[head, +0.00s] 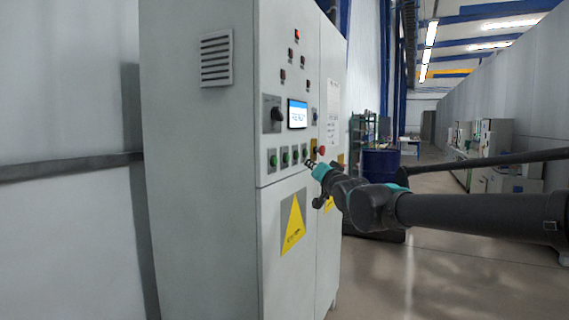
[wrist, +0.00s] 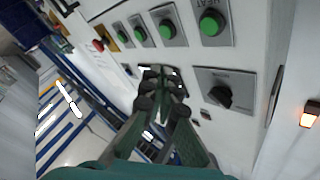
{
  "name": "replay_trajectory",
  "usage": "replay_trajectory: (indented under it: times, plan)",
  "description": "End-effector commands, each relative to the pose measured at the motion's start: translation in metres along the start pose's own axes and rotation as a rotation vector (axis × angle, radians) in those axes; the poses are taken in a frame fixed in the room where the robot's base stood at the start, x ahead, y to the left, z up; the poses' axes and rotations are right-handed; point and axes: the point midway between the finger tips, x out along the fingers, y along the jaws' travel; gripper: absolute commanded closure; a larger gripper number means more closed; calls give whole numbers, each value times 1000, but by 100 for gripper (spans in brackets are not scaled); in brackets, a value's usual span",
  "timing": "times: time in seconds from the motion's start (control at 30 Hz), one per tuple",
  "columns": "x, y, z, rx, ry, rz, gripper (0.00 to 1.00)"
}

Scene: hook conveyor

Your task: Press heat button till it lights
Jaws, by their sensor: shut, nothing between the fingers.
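The heat button (wrist: 211,22) is a green round button on a grey plate at the top of the wrist view; its label is partly cut off but seems to read HEAT. It shows no clear glow. In the head view it appears as the leftmost green button (head: 272,160) of a row on the grey cabinet (head: 200,190). My gripper (head: 311,164) is in front of the right end of that row, apart from the heat button. In the wrist view my gripper (wrist: 160,78) is shut and empty, its fingers covering part of the panel.
Several other green buttons (wrist: 166,29) stand beside the heat button, with a red button (head: 321,150) at the row's right. A black rotary knob (head: 277,114) and a small screen (head: 297,114) sit above. A red lamp (head: 297,34) glows higher up. Open floor lies right of the cabinet.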

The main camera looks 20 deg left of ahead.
Motion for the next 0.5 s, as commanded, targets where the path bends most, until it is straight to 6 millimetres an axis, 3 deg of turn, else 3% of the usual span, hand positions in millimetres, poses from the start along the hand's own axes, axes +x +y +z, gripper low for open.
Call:
replay_trajectory:
  times: [0.5]
  plan:
    - [4,-4,2,2,1,-4,100]
